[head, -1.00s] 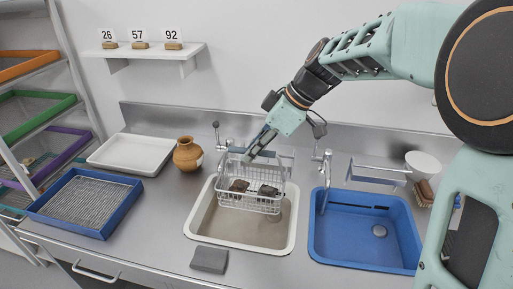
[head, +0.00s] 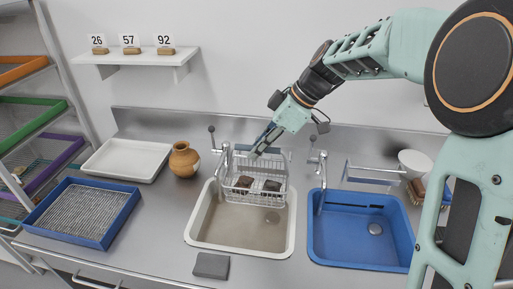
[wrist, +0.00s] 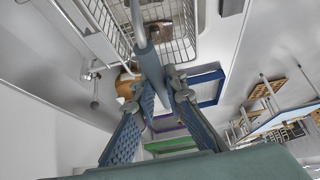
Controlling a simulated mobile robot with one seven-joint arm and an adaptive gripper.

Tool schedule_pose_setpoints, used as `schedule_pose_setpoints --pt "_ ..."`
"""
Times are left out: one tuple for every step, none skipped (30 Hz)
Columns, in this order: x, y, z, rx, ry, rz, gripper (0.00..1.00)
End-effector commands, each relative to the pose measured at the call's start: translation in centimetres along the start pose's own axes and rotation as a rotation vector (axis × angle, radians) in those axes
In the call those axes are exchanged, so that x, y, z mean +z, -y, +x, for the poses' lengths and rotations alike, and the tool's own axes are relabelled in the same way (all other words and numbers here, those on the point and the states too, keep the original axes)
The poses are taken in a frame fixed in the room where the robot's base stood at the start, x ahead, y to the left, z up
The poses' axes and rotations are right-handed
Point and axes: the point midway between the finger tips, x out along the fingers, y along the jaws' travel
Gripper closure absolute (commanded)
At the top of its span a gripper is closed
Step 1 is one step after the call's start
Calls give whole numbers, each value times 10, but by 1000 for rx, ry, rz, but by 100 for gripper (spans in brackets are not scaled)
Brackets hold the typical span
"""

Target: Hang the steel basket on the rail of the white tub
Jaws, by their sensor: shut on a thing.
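The steel basket (head: 257,196), a wire basket holding two dark sherds (head: 271,186), is above the back part of the white tub (head: 211,240). My gripper (head: 253,155) is shut on the basket's grip at its rear side. In the wrist view my gripper's fingers (wrist: 162,88) close on a grey bar that joins the basket wires (wrist: 177,50). The basket hangs roughly level. A grey rail (head: 283,153) shows behind the basket, partly hidden by my gripper and the basket. I cannot tell whether the basket touches it.
A tap (head: 225,158) stands close left of the basket, another tap (head: 322,170) to the right. A blue tub (head: 350,250) with its own rail (head: 375,180) is at right. A brown jar (head: 185,160), white tray (head: 125,160) and grey block (head: 211,265) stand on the counter.

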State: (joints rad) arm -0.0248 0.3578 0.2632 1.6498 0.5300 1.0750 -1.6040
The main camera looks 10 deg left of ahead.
Motion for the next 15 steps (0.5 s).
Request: schedule_pose_setpoints --pt "-2 -4 -2 2 -1 -1 100" --pt "-2 -6 -2 2 -2 -1 100" --pt "-2 -8 -1 2 -2 -1 100" --pt "-1 -10 -1 2 -2 -1 100" --pt "-1 -11 -1 2 -2 -1 100" --pt "-1 -14 0 2 -2 -1 100" --pt "-1 -16 0 2 -2 -1 100" --pt "-1 -17 0 2 -2 -1 100" --pt "-1 -20 1 2 -2 -2 100" --pt "-1 -21 1 2 -1 -2 100" --pt "-1 -23 1 1 -2 -1 100" --pt "0 -25 2 1 -2 -1 100" --pt "0 -27 2 1 -2 -1 100" --pt "0 -29 2 2 -2 -1 100" --pt "0 -32 2 2 -2 -1 100"
